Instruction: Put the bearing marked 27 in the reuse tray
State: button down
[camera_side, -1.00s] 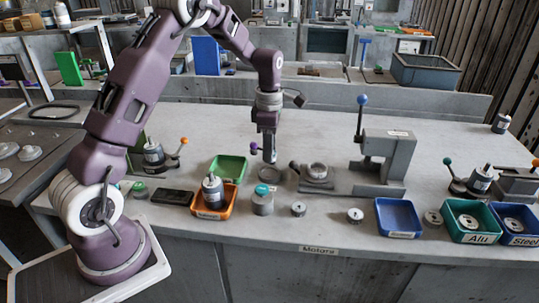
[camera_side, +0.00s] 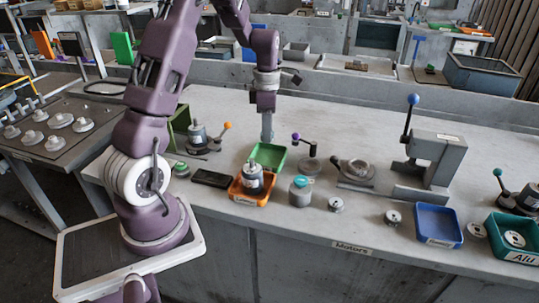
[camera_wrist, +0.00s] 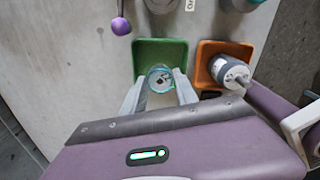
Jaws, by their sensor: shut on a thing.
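My gripper (camera_side: 267,136) points down over the green tray (camera_side: 281,165). In the wrist view the two pale fingers of my gripper (camera_wrist: 161,92) are shut on a small round bearing (camera_wrist: 160,76) with a teal rim. The bearing shows in front of the green tray (camera_wrist: 147,48), inside its outline; I cannot tell its height above the tray floor. No number on it can be read. In the side view the bearing is too small to make out. No label shows on the green tray, so I cannot tell whether it is the reuse tray.
An orange tray (camera_side: 238,197) holding a motor (camera_side: 253,178) stands close beside the green tray. A purple-knobbed lever (camera_side: 303,141), a teal-topped canister (camera_side: 300,191), a press (camera_side: 433,160) and a blue tray (camera_side: 438,222) stand to the right. A dark flat block (camera_side: 211,179) lies left.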

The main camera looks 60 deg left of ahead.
aim_at(268, 160)
notch_tip(268, 160, down, 7)
jog(key=shift+f, duration=0.1)
jog(key=c, duration=0.9)
grip_release()
jog(key=shift+f, duration=0.1)
jog(key=shift+c, duration=0.2)
